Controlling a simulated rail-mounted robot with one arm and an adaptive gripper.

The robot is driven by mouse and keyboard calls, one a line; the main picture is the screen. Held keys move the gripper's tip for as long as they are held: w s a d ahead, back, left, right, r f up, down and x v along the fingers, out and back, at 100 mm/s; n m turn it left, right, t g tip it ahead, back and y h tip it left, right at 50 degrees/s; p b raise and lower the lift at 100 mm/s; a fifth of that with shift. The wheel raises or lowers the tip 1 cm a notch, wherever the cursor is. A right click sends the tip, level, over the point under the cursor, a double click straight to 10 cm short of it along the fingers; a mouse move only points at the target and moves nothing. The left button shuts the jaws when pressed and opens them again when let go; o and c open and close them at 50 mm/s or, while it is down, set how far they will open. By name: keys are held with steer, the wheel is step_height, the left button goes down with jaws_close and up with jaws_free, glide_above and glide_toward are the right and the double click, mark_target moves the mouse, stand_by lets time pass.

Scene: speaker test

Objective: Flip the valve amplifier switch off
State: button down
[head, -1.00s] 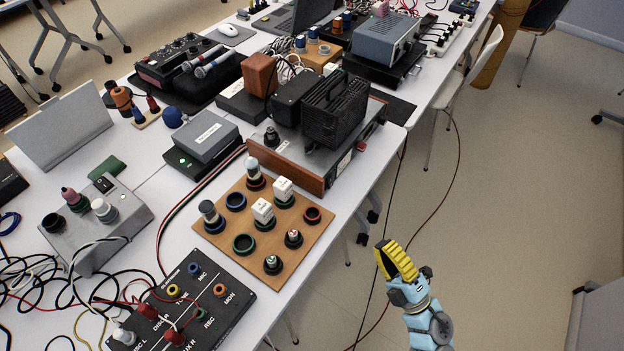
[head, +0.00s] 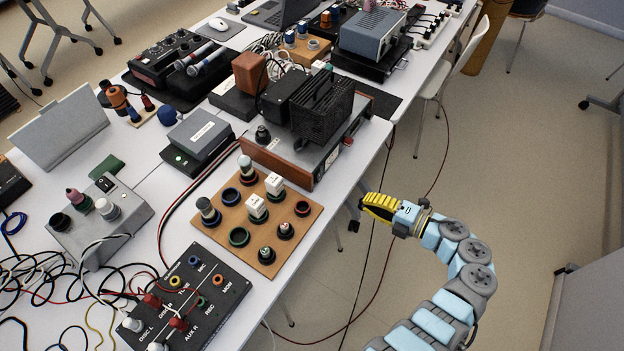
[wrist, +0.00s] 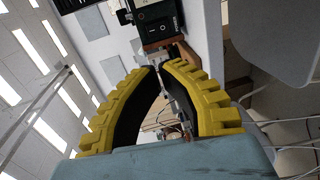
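The valve amplifier (head: 277,160) has a wooden front edge, a metal deck and black boxes on top, one of them ribbed. It stands near the table's right edge. In the wrist view a black power switch (wrist: 158,27) with I and O marks shows just beyond my fingertips; I cannot tell which side is pressed. My gripper (head: 366,203) is in the air off the right side of the table, apart from the amplifier. In the wrist view its yellow fingers (wrist: 159,68) bow apart in the middle and come together at the tips, with nothing held.
A wooden board (head: 212,225) with several rings and knobs lies in front of the amplifier. A black connector box (head: 232,303) is nearer. A grey unit (head: 374,35) stands behind. Cables hang beside the table (head: 335,215).

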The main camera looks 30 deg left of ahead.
steer(key=shift+a, duration=0.1)
stand_by(0.3)
steer(key=b, duration=0.2)
glide_toward(318, 180)
steer(key=a, duration=0.5)
steer(key=a+f, duration=0.1)
steer(key=a, duration=0.2)
steer(key=shift+w+a, duration=0.1)
steer(key=shift+w, duration=0.3)
